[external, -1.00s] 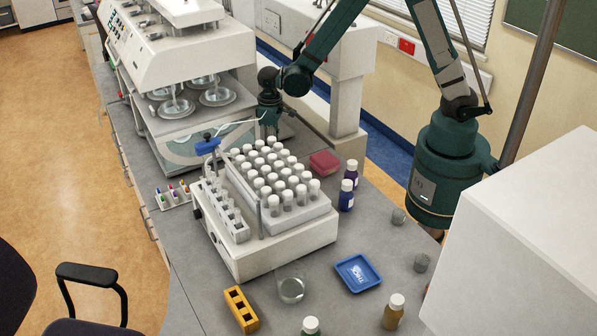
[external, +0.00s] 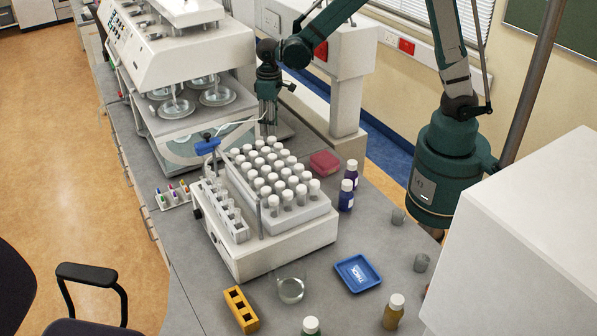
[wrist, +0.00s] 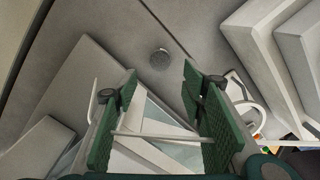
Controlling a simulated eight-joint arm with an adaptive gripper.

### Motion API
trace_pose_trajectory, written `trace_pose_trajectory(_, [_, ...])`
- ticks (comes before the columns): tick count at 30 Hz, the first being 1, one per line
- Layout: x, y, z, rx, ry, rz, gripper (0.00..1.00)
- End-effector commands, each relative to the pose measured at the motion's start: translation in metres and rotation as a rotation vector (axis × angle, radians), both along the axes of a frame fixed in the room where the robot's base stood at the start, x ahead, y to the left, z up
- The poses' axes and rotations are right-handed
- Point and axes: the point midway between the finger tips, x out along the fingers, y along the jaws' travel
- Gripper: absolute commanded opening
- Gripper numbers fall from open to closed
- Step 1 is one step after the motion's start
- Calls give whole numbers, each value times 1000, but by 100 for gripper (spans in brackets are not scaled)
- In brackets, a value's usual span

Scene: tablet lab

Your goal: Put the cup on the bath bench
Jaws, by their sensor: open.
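In the wrist view a small round grey cup (wrist: 160,59) sits on a grey surface, beyond and between my fingertips. My gripper (wrist: 158,72) is open, with green pads apart and nothing held between them. In the external view my gripper (external: 268,122) points down behind the bottle rack, its tips partly hidden. I cannot pick out that same cup there. The white bath (external: 285,245) stands on this bench; I cannot tell which surface is meant as the bath bench.
Several white-capped bottles (external: 285,200) fill the rack beside my gripper. A large white machine (external: 175,50) stands at the left, a red box (external: 324,162) and dark bottles (external: 347,195) at the right. A glass beaker (external: 290,290) and blue tray (external: 358,273) are in front.

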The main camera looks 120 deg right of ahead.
Motion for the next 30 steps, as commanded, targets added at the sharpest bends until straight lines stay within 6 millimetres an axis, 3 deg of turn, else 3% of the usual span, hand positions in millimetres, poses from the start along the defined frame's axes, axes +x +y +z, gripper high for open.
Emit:
trace_pose_trajectory(9, [0,0,18,0,0,0,41])
trace_pose_trajectory(30, [0,0,18,0,0,0,41])
